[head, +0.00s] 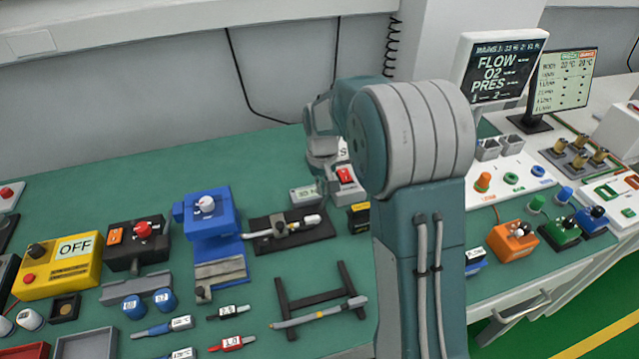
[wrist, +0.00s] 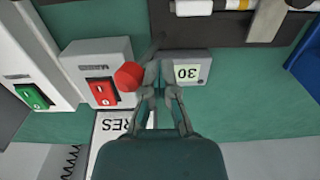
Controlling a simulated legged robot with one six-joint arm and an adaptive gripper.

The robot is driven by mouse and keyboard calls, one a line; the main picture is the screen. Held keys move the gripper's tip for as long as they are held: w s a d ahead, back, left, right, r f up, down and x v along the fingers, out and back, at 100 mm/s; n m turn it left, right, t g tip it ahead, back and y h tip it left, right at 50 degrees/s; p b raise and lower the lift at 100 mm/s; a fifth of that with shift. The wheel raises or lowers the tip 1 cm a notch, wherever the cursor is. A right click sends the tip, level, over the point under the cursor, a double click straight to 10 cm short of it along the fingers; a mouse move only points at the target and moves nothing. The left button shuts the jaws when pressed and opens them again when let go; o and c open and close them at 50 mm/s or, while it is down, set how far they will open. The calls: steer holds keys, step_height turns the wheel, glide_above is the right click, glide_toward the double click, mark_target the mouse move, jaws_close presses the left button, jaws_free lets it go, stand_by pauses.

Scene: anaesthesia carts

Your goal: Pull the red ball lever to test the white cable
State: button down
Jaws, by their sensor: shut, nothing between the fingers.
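The red ball (wrist: 128,76) shows in the wrist view just left of my gripper's fingertips, with a dark rod running up beside it. Contact between ball and fingers cannot be told. My gripper (wrist: 160,92) is shut and empty, over a small grey box reading "30" (wrist: 188,72). In the head view my gripper (head: 328,188) is partly hidden by my arm, and I cannot make out the ball there. A white cable piece (head: 285,229) lies in a black fixture (head: 318,231); its white end also shows in the wrist view (wrist: 213,6).
A red rocker switch box (wrist: 100,90) and a green one (wrist: 33,97) stand left of the ball in the wrist view. A blue press (head: 208,219) stands left of the fixture in the head view. A black rack (head: 342,275) with another cable lies in front.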

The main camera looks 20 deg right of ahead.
steer(key=shift+a, duration=2.3)
step_height(320, 180, up, 7)
steer(key=s+r+t, duration=0.2)
steer(key=s+r, duration=0.5)
steer(key=s, duration=0.1)
steer(key=s+d+r+t, duration=0.1)
steer(key=s+r+t, duration=0.1)
steer(key=s, duration=1.7)
steer(key=shift+s+d+t, duration=0.2)
steer(key=shift+s+t, duration=0.15)
steer(key=shift+t, duration=0.45)
stand_by(0.4)
